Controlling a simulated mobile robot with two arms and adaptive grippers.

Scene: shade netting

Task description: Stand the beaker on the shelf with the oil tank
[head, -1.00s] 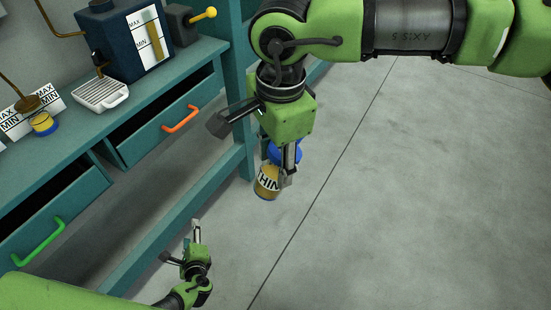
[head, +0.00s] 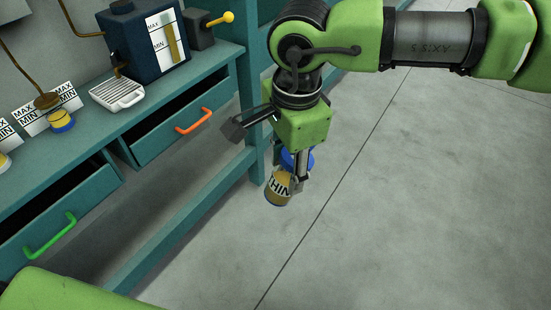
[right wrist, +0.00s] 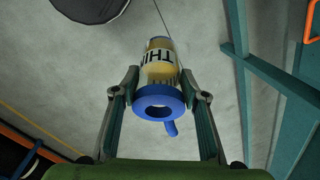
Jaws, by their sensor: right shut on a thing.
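The beaker (head: 277,190) has a yellow body, a blue part and a label reading "THIN". My right gripper (head: 291,176) is shut on it and holds it tilted over the floor, right of the bench post. In the right wrist view the beaker (right wrist: 162,66) sits between both fingers (right wrist: 158,88), its blue ring towards the camera. The oil tank (head: 145,42) is a dark blue box with a MAX/MIN gauge, at the back of the teal shelf (head: 165,88) at upper left. My left gripper is out of view; only green arm shows at lower left.
A white tray (head: 118,96) stands in front of the tank, with bare shelf to its right. A small yellow-and-blue container (head: 61,121) stands by MAX/MIN cards at left. Below are open drawers with orange (head: 194,121) and green (head: 50,237) handles. A teal post (head: 256,100) stands left of my right gripper.

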